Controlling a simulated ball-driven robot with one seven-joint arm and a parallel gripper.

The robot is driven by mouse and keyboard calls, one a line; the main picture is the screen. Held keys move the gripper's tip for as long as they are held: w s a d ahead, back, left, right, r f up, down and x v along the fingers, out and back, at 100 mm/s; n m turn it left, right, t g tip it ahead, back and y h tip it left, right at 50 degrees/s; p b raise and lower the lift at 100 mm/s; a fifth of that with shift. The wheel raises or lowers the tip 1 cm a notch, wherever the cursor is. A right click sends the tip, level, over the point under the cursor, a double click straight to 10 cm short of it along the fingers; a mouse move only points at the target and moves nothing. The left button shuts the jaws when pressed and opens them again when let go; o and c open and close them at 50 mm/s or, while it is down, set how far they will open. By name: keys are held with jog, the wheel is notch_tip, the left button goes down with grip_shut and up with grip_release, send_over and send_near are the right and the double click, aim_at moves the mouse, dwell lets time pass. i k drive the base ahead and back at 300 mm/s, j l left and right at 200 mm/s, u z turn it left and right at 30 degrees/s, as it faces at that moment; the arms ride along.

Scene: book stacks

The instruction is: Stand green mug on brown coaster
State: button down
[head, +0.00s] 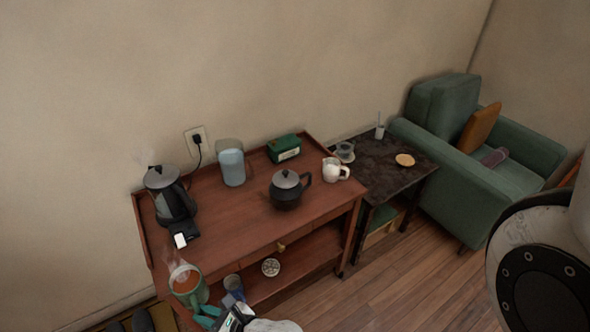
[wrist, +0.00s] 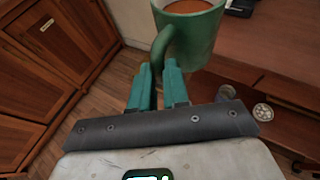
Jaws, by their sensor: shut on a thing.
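The green mug (head: 200,297) is full of a steaming orange-brown drink and looks upright, at the front left end of the wooden cabinet. My gripper (head: 208,317) is shut on its handle. In the wrist view the mug (wrist: 203,36) hangs just beyond my teal fingertips (wrist: 160,70), with the handle between them. I cannot tell whether its base touches anything. A round tan-brown disc (head: 405,160), which looks like the brown coaster, lies bare on the dark side table (head: 385,158), far to the right of my gripper.
The cabinet top (head: 235,215) carries a kettle (head: 172,195), a blue-filled container (head: 232,165), a green tin (head: 284,148), a dark teapot (head: 287,190) and a white jug (head: 335,170). A cup (head: 345,151) and small white holder (head: 380,132) share the side table. A green armchair (head: 465,150) stands beyond.

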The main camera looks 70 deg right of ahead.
aim_at(403, 161)
jog(key=k+l+z, duration=0.1)
jog(key=k+z, duration=0.15)
jog(key=k, duration=0.35)
jog(key=z, duration=1.2)
jog(key=i+j+z, duration=0.45)
jog(key=i+j, duration=1.05)
jog(key=j, duration=0.15)
